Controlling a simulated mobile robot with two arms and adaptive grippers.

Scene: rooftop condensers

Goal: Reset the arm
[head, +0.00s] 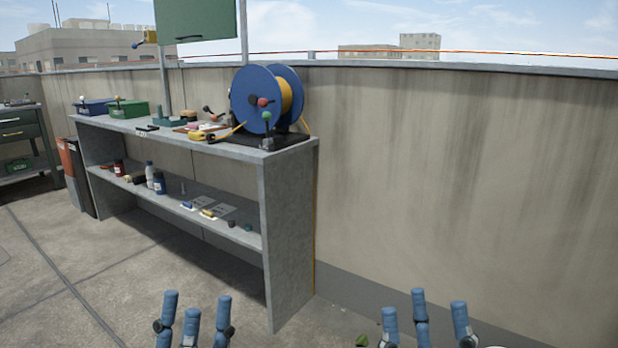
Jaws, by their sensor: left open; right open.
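My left gripper (194,318) shows at the bottom of the head view, left of centre, with its blue fingers spread and nothing between them. My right gripper (425,318) shows at the bottom, right of centre, also open and empty. Both are in front of the grey shelf bench (289,235) and apart from it. The arms behind the fingers are out of the frame.
The bench top holds a blue cable reel (253,98), a green box (127,109) and a blue box (94,107). Bottles and small items fill its lower shelf. A concrete wall (460,180) runs behind. Open floor (60,300) lies at left.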

